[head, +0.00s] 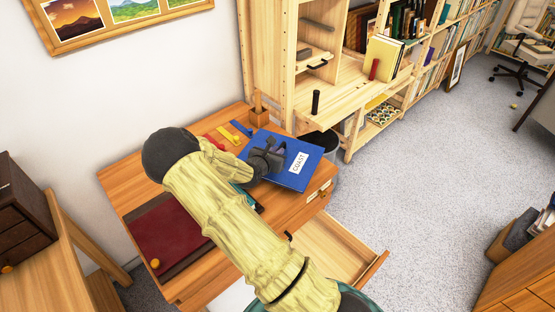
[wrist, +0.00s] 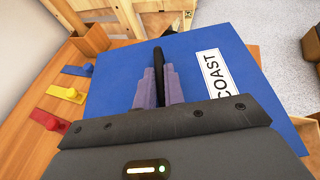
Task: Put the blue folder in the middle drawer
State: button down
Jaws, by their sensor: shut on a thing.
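The blue folder (head: 297,171) with a white "COAST" label is at the far right part of the wooden desk; it also shows in the wrist view (wrist: 200,75). My gripper (head: 275,155) is over the folder. Its fingers (wrist: 158,90) are shut on a thin black upright part that appears to belong to the folder. I cannot tell whether the folder touches the desktop. A drawer (head: 335,240) on the desk's right side stands open, and its visible inside looks empty. A closed drawer front (head: 319,192) shows further back. My arm hides part of the desk and drawers.
Red, yellow and blue tagged items (wrist: 65,93) lie left of the folder by a wooden holder (head: 259,113). A dark red mat (head: 175,235) covers the desk's near left. A wooden shelf unit (head: 330,85) stands behind. Grey carpet (head: 410,200) is clear to the right.

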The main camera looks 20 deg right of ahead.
notch_tip(320, 180, down, 3)
jog(key=shift+a+r, duration=0.15)
jog(key=shift+r, duration=0.05)
jog(key=shift+f, duration=0.45)
jog(key=c, duration=1.5)
grip_release()
jog(key=shift+f, duration=0.15)
jog(key=shift+s+r, duration=0.1)
jog(key=shift+r, duration=0.1)
jog(key=v, duration=1.1)
jog(key=shift+s+a, duration=0.25)
jog(key=shift+r, duration=0.1)
